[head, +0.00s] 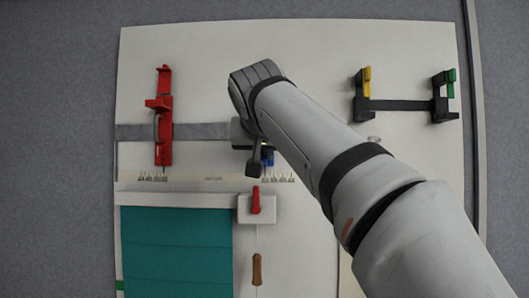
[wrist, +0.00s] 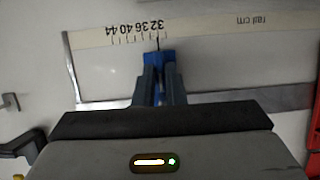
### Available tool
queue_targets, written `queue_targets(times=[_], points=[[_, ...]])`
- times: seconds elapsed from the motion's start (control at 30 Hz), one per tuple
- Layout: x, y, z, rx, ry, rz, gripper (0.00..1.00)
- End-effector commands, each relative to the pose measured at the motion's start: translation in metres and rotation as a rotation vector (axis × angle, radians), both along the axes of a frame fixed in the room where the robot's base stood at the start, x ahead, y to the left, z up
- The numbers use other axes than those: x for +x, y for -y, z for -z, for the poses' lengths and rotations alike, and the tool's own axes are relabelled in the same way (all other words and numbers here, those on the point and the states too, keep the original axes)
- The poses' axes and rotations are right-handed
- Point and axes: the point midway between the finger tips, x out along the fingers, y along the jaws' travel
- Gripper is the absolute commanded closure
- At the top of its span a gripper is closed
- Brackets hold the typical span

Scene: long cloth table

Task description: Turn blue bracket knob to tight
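The blue bracket (wrist: 160,58) sits on the grey rail in the wrist view, beside the centimetre scale near the 32 mark. In the head view only a small blue part (head: 268,158) shows beneath my arm. My gripper (wrist: 160,78) is over the bracket, its two dark fingers close together with blue between them. It appears shut on the knob, which is mostly hidden by the fingers. In the head view my gripper (head: 254,165) is largely covered by my wrist. The knob's angle and any tight mark cannot be made out.
A red bracket (head: 163,130) stands on the rail (head: 205,131) at left. A black frame (head: 400,104) with yellow and green levers is at right. A red lever (head: 256,200) on a white block and a teal panel (head: 175,250) lie below.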

Motion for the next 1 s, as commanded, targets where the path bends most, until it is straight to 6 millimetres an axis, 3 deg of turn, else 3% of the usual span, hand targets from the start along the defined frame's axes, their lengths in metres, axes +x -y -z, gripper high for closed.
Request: queue_targets(times=[0.37,0.8,1.0], points=[[-0.003,0.000,-0.001,-0.001,0.001,0.001,0.82],[-0.063,-0.002,-0.026,0.000,0.001,-0.001,0.82],[-0.072,-0.002,-0.029,-0.001,0.000,0.002,0.82]])
